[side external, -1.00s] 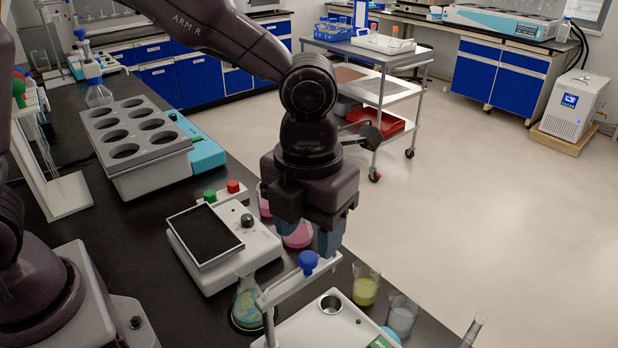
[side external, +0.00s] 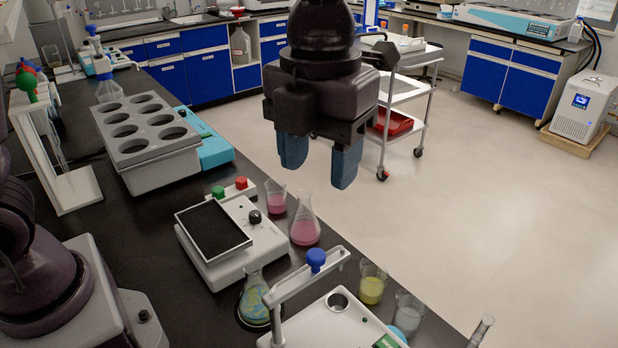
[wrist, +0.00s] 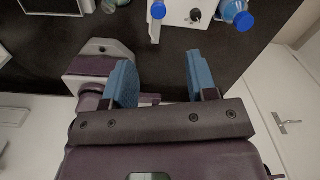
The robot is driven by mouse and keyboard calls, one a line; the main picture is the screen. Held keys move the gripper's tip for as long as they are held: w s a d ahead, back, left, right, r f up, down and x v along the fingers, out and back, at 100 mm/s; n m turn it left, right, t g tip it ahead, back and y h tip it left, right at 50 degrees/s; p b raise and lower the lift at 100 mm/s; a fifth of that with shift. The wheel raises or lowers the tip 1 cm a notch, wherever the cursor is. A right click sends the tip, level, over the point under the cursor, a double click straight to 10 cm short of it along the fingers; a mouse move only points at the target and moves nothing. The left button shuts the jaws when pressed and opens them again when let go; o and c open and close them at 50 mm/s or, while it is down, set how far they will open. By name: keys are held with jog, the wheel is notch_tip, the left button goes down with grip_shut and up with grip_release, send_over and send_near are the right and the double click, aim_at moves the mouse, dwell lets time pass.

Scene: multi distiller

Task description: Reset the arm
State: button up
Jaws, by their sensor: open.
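My gripper (side external: 317,165) points down in the side view, raised well above the bench with nothing between its blue fingers. The fingers are apart. In the wrist view, my gripper (wrist: 160,80) also shows as open and empty, with the dark bench top beyond it. My arm's base stands at the lower left of the side view.
An Erlenmeyer flask of pink liquid (side external: 305,228) and a beaker of pink liquid (side external: 276,200) stand beside the flat-topped device (side external: 213,232). A flask (side external: 254,302), yellow beaker (side external: 371,286) and grey-white beaker (side external: 404,315) stand nearer. The water bath (side external: 150,170) is behind.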

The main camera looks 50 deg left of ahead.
jog(key=s+a+n+t, duration=0.2)
jog(key=s+a+n, duration=0.2)
jog(key=n, duration=0.7)
jog(key=s+a+r+n+t, duration=0.1)
jog(key=s+a+n, duration=0.2)
jog(key=a+n, duration=0.5)
jog(key=s+a+n+t, duration=0.2)
jog(key=s+a+n, duration=0.2)
jog(key=n, duration=0.9)
jog(key=shift+s+a+r+n+t, duration=0.15)
jog(key=shift+s+a+n+t, duration=0.2)
jog(key=shift+a, duration=1)
